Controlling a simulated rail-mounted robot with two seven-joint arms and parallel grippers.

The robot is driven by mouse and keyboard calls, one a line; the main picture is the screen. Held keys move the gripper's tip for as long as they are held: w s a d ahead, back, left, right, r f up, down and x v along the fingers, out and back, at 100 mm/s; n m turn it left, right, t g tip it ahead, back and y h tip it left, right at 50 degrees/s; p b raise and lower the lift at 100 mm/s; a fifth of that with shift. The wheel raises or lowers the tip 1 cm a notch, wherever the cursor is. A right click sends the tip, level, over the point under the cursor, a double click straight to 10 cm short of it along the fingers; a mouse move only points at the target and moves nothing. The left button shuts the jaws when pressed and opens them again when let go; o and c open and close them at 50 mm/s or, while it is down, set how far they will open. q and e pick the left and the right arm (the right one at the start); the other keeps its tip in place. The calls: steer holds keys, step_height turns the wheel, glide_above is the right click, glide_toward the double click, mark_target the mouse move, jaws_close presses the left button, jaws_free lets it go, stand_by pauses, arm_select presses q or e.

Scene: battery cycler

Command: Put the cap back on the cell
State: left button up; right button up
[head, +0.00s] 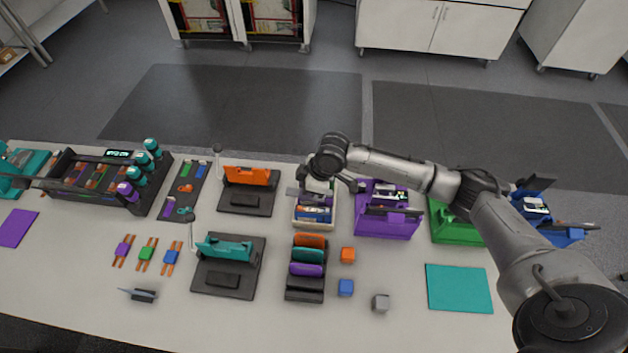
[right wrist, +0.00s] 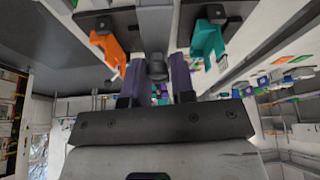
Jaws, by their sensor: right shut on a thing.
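My right gripper (head: 320,186) is over the cream tray (head: 296,217), low and close to its back part. In the right wrist view its two fingers (right wrist: 155,74) are shut on a small dark grey rounded piece (right wrist: 156,64), which looks like the cap. The arm's wrist hides most of that piece in the head view. Blue and white cell-like items (head: 314,213) lie in the tray's front part. I cannot tell which one is the cell for the cap, or whether cap and cell touch.
The purple bin (head: 388,229) stands right of the tray, with the green bin (head: 455,228) beyond. The orange clamp stand (head: 248,176) is to the left; the teal one (head: 224,248) is nearer. A black rack (head: 305,289) and small cubes stand in front.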

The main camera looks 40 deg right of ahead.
steer(key=shift+n, duration=0.6)
steer(key=d+f+b, duration=0.1)
steer(key=f, duration=0.1)
steer(key=f+b, duration=0.2)
steer(key=f, duration=0.1)
steer(key=d+f+b, duration=0.1)
steer(key=f+b, duration=0.1)
steer(key=shift+s+d+f, duration=0.2)
steer(key=shift+d+f, duration=0.1)
steer(key=shift+f, duration=0.95)
steer(key=shift+r, duration=0.1)
steer(key=shift+p, duration=0.3)
stand_by(0.5)
jaws_close()
stand_by(0.3)
